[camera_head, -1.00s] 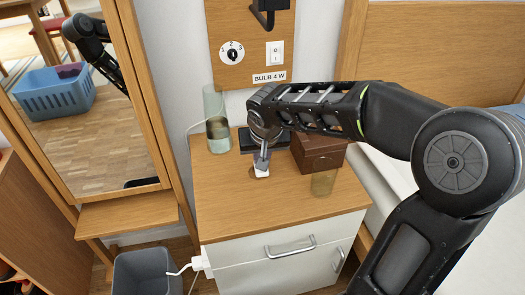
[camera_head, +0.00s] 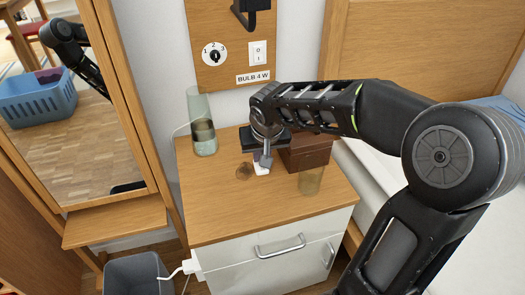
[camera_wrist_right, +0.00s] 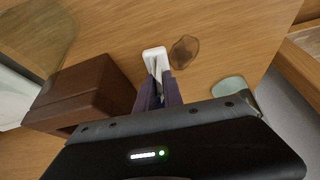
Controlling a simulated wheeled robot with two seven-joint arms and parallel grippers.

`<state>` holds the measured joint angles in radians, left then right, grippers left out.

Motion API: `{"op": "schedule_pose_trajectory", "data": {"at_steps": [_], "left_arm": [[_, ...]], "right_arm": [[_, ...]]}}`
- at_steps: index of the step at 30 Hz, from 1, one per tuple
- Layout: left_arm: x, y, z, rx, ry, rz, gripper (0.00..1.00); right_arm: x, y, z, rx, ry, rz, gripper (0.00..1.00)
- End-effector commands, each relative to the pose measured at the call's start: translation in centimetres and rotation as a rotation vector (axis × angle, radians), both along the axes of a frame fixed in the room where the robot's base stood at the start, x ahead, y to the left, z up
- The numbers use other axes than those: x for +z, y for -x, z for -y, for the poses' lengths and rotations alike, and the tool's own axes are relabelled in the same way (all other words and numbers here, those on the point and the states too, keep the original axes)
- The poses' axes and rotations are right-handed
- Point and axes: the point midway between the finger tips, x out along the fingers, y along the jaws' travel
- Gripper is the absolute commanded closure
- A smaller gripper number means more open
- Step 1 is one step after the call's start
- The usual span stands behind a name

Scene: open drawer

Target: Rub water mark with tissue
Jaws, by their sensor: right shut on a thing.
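The water mark (camera_head: 244,172) is a brownish, roughly round patch on the wooden top of the bedside cabinet (camera_head: 215,217). It also shows in the right wrist view (camera_wrist_right: 184,52). My right gripper (camera_head: 263,159) points down at the cabinet top, just right of the mark in the head view. It is shut on a folded white tissue (camera_head: 262,169), whose end sticks out past the fingertips in the right wrist view (camera_wrist_right: 155,58). The tissue is low at the wood, beside the mark; I cannot tell whether it touches the wood. My left gripper is not in view.
A brown box (camera_head: 312,155) and a drinking glass (camera_head: 312,181) stand right of my gripper. A tall glass vase (camera_head: 201,128) stands at the back left. A black object (camera_head: 247,139) lies behind the gripper. The front left of the top is clear.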

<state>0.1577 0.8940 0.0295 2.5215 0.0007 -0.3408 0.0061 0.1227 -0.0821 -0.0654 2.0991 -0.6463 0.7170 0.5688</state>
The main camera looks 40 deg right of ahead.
Motion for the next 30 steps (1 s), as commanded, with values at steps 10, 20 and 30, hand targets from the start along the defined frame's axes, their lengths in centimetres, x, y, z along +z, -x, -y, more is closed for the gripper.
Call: {"op": "schedule_pose_trajectory", "data": {"at_steps": [10, 20, 30], "left_arm": [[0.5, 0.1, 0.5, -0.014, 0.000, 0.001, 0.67], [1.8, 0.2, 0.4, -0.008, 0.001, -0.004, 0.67], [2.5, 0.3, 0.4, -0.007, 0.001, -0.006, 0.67]], "right_arm": [[2.8, 0.0, 0.0, 0.001, 0.001, 0.001, 1.00], [4.5, 0.1, 0.0, 0.001, 0.000, 0.000, 1.00], [5.3, 0.0, 0.0, 0.000, 0.000, 0.001, 1.00]]}}
